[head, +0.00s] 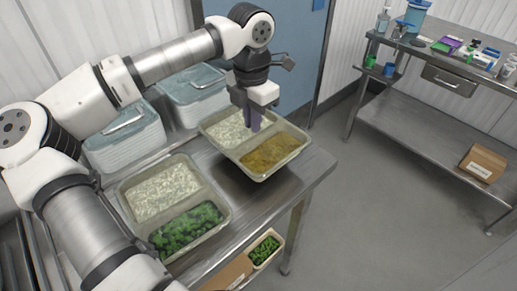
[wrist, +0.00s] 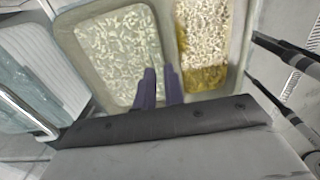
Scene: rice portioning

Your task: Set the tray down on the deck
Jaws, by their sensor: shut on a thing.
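The tray (head: 252,175) has two compartments, one with white rice and one with a yellow-brown food. It is at the right end of the steel deck (head: 312,180), its near corner close to or over the deck's edge. My gripper (head: 255,122) is above the tray, shut on it near the divider between the compartments. I cannot tell whether the tray's underside touches the deck. In the wrist view, the purple fingers (wrist: 158,88) reach down to the tray (wrist: 168,52) between the two foods; the exact contact is hidden.
A second tray (head: 230,212) with rice and greens stands nearer on the deck. Lidded stacks of containers (head: 125,135) line the back. A small container of greens (head: 264,250) is on a lower shelf. A side bench (head: 440,135) with supplies stands across the floor at the right.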

